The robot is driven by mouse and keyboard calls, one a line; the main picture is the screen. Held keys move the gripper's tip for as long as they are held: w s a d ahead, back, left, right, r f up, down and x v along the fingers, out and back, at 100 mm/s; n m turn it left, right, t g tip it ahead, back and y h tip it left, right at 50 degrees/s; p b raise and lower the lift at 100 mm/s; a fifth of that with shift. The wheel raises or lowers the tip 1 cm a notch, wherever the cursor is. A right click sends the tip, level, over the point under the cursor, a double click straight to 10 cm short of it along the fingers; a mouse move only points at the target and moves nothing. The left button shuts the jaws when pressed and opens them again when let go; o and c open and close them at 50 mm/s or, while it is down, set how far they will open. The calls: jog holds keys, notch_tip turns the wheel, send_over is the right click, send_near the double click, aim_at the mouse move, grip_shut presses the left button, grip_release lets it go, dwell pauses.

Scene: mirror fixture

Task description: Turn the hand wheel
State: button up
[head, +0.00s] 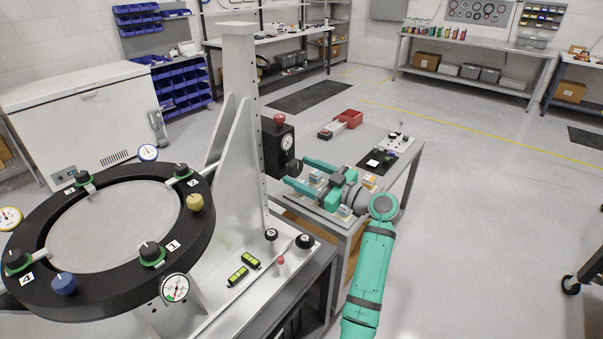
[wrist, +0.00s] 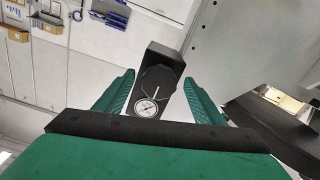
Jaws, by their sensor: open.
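A black box (head: 274,150) with a round white dial and a red knob on top is fixed to the tall grey post. A dark round part, apparently the hand wheel (head: 293,167), sticks out of its right side toward my gripper (head: 299,172). My gripper is open with its two teal fingers pointing at the box. In the wrist view the dark wheel (wrist: 158,78) lies between the fingers (wrist: 159,78), with the dial (wrist: 146,108) below it. Neither finger clearly touches it; the exact gap in depth cannot be told.
A large black ring (head: 100,292) with clamps and dials stands left of the post. Two black knobs (head: 305,241) sit on the fixture base.

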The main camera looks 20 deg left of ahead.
jog(key=v, duration=1)
jog(key=shift+d, duration=0.25)
